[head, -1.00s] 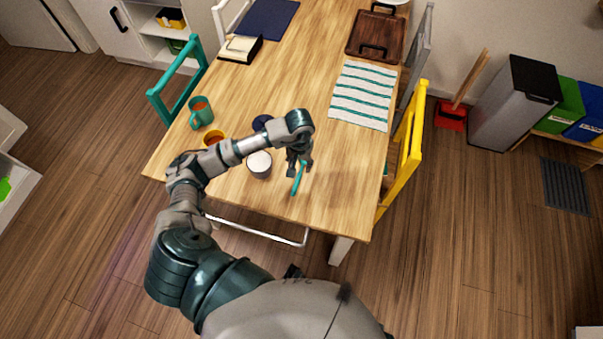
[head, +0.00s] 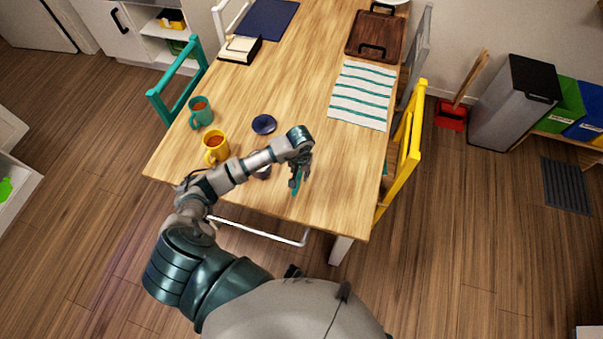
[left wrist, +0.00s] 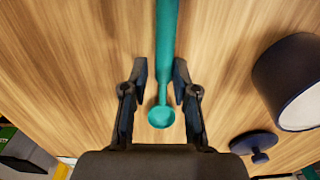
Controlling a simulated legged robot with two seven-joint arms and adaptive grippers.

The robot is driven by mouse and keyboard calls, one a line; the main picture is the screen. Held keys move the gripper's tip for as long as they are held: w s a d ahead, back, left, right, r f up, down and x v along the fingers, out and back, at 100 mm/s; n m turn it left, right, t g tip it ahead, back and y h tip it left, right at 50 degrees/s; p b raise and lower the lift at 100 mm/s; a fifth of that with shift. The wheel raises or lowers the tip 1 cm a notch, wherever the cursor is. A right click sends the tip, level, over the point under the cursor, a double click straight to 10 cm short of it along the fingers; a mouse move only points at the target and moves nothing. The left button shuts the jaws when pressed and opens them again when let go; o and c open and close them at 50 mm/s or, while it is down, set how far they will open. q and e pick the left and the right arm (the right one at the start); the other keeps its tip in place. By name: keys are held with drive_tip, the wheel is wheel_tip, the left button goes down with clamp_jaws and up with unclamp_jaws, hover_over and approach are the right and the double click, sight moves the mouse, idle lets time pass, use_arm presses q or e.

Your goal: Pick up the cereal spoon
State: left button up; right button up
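The teal spoon (left wrist: 166,40) lies on the wooden table, between the fingers of my left gripper (left wrist: 160,75) in the left wrist view. Its round bowl is nearest the palm, and its handle runs up out of the picture. The fingers are open, with a gap on each side of the spoon. In the head view my left gripper (head: 296,178) is low over the near part of the table, and only a little of the spoon (head: 297,187) shows beneath it. I cannot tell the height left between fingertips and table. My right gripper is not in view.
A dark jar (left wrist: 285,75) and its dark blue lid (left wrist: 254,142) are right of the spoon in the wrist view. A yellow mug (head: 216,147) and a teal mug (head: 201,111) stand left on the table. A yellow chair (head: 406,150) is at the right edge.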

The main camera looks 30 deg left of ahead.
use_arm(q)
drive_tip(key=shift+a, duration=0.1)
clamp_jaws()
drive_tip(key=shift+a+f, duration=0.2)
drive_tip(key=shift+a, duration=0.35)
drive_tip(key=shift+s, duration=0.1)
drive_tip(key=shift+r, duration=0.15)
drive_tip(key=shift+d+r, duration=0.1)
drive_tip(key=shift+r, duration=0.2)
drive_tip(key=r, duration=0.3)
drive_tip(key=shift+s+d, duration=0.1)
drive_tip(key=shift+s, duration=0.1)
drive_tip(key=s+a, duration=0.1)
drive_tip(key=s, duration=0.3)
drive_tip(key=s+a+b, duration=0.1)
drive_tip(key=s, duration=0.4)
drive_tip(key=s+a+r, duration=0.1)
drive_tip(key=s, duration=0.4)
drive_tip(key=shift+s, duration=0.25)
drive_tip(key=shift+s+r, duration=0.15)
drive_tip(key=shift+s, duration=0.15)
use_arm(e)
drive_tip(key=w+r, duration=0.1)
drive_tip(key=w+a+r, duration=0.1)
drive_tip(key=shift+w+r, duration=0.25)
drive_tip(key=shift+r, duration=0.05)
